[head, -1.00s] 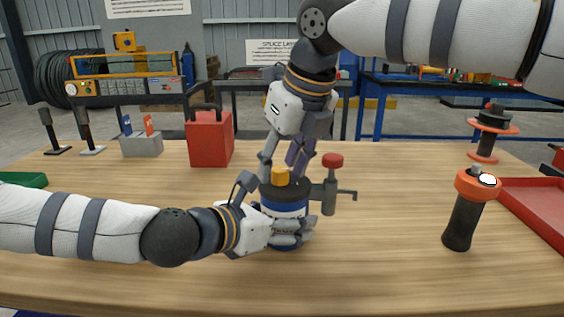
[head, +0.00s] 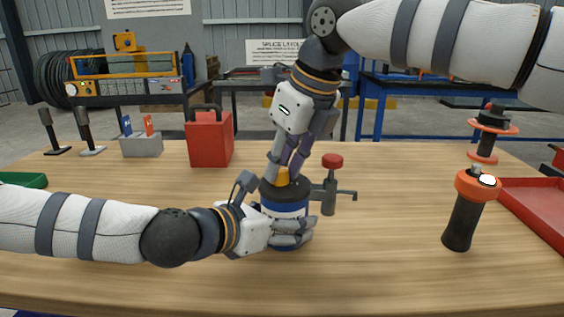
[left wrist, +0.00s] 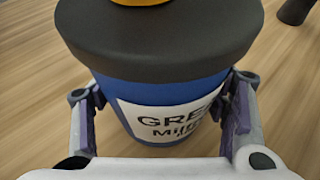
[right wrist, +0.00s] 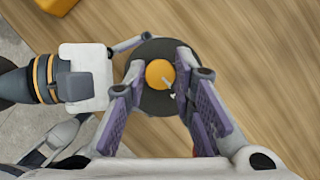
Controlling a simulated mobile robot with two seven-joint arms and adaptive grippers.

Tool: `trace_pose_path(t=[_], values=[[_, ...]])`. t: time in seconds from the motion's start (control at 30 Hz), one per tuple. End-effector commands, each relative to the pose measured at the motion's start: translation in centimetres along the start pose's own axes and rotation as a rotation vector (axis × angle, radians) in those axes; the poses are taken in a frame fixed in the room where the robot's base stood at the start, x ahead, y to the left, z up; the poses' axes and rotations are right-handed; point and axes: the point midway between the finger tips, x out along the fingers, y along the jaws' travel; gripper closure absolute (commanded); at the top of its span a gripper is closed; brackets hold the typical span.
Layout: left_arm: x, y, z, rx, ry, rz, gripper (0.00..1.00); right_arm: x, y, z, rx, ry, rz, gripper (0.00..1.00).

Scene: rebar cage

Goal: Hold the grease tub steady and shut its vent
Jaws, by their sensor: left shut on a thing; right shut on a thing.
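The grease tub (head: 285,208) stands upright on the bench, blue with a white label and a dark lid (left wrist: 160,35). Its label partly shows in the left wrist view (left wrist: 165,118). The yellow vent knob (right wrist: 160,73) is on top of the lid; in the head view my right fingers partly hide it. My left gripper (head: 290,232) is shut around the tub's body, a finger on each side in the left wrist view. My right gripper (head: 283,171) comes down from above and is shut on the vent knob. Which way the vent is set cannot be told.
A grey fitting with a red knob (head: 332,162) stands close to the tub's right side. An orange-topped black cylinder (head: 465,215) and a red tray (head: 540,212) are at the right. A red box (head: 209,140) stands behind left. The front bench is clear.

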Motion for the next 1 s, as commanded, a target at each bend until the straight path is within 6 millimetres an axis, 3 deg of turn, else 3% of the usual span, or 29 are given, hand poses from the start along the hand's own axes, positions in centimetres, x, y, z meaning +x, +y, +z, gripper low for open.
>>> trace_pose_path(t=[0.6, 1.0], values=[[0.02, 0.06, -0.10, 0.001, 0.001, 0.002, 0.89, 0.12, -0.34, 0.12, -0.513, 0.000, 0.215, 1.00], [0.02, 0.05, -0.11, 0.001, 0.002, 0.001, 0.89, 0.12, -0.51, 0.24, -0.737, 0.001, 0.303, 1.00]])
